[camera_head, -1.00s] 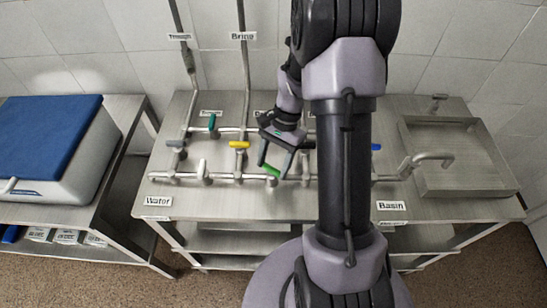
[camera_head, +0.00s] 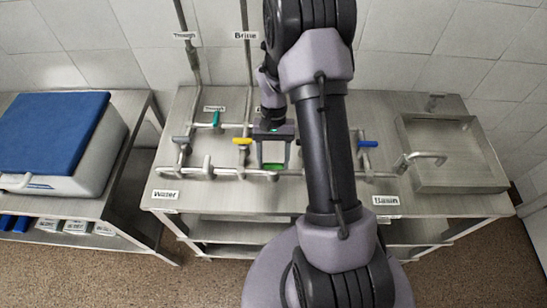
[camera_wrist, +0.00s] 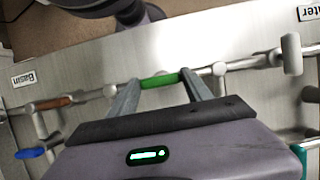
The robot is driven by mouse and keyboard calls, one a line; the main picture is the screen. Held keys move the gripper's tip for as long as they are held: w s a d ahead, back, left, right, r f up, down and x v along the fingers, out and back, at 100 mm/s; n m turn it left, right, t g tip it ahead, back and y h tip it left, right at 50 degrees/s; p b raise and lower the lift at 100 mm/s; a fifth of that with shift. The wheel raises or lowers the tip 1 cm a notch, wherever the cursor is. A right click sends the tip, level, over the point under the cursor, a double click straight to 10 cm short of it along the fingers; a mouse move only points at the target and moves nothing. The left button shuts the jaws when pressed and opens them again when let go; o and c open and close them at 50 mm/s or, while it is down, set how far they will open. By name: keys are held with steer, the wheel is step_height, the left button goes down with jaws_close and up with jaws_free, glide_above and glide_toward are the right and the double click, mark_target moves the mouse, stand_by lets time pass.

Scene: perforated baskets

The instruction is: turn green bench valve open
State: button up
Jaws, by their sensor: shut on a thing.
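The green bench valve handle (camera_head: 274,166) sits on the front pipe of the steel bench, near its middle. In the wrist view the green handle (camera_wrist: 161,81) lies between my two fingertips, roughly in line with the pipe. My gripper (camera_head: 273,163) reaches down over the handle and is shut on it, one finger at each end. It also shows in the wrist view (camera_wrist: 160,88). The valve body under the handle is partly hidden.
On the same pipework are a yellow handle (camera_head: 242,141), a teal handle (camera_head: 216,118), a grey handle (camera_head: 181,139) and a blue handle (camera_head: 368,144). A basin (camera_head: 470,190) is at right. A blue-lidded box (camera_head: 50,130) stands on the left bench.

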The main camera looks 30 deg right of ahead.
stand_by(0.4)
steer(key=o, duration=1.4)
steer(key=shift+c, duration=0.2)
steer(key=p+v, duration=0.4)
steer(key=v, duration=1.3)
steer(key=shift+w+r, duration=0.2)
steer(key=s+a+r+n+t+h+b, duration=0.1)
steer(key=s+a+r+t+b, duration=0.25)
steer(key=a+b, duration=0.3)
steer(key=s+a+f+n+t+b, duration=0.1)
steer(key=s+a+t+b, duration=0.5)
steer(key=s+a, duration=0.6)
steer(key=shift+s+f+y+b, duration=0.35)
steer(key=shift+s+b, duration=0.6)
steer(key=shift+s, duration=0.25)
